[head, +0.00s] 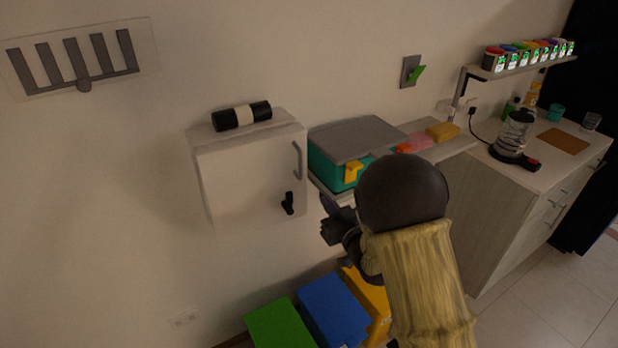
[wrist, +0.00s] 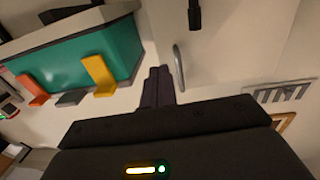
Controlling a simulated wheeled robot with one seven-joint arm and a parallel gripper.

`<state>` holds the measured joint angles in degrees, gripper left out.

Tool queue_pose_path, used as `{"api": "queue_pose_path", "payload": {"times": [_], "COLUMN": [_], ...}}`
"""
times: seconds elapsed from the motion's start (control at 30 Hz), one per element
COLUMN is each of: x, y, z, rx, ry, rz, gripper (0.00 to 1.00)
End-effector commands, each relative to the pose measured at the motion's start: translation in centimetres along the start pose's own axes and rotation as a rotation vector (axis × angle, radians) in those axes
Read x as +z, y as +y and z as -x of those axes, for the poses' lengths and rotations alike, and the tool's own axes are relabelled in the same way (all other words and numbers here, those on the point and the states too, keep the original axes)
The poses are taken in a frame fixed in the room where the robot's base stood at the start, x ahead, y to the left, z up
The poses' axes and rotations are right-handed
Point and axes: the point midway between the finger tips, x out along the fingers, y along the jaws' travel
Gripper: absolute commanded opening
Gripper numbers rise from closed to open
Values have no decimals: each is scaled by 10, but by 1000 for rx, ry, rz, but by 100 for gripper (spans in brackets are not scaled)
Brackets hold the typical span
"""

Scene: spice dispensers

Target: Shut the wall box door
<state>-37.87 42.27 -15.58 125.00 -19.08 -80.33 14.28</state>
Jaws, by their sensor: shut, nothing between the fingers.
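The white wall box (head: 205,133) hangs on the wall left of centre in the head view. Its door (head: 245,185) looks flush or nearly flush with the box; a small gap cannot be ruled out. The door has a grey bar handle (head: 297,160) near its right edge and a black latch (head: 288,203) below it. My gripper (head: 328,215) is to the right of the door, apart from the latch in the head view. In the wrist view my gripper (wrist: 158,80) has its fingers together and empty, beside the grey handle (wrist: 179,68). The black latch (wrist: 195,14) shows at the top there.
A black and cream cylinder (head: 242,116) lies on the box. A teal case with a grey lid (head: 357,138) stands close on the right. Green (head: 280,328) and blue (head: 333,308) bins stand below. A vent (head: 85,60) is on the wall at left.

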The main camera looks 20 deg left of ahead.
Motion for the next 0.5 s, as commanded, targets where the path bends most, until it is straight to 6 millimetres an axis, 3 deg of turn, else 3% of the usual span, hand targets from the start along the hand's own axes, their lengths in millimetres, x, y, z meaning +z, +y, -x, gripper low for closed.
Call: {"api": "queue_pose_path", "payload": {"times": [0.5], "x": [-2], "y": [-1], "z": [-80], "rx": [-2], "ry": [0], "rz": [1], "gripper": [0]}}
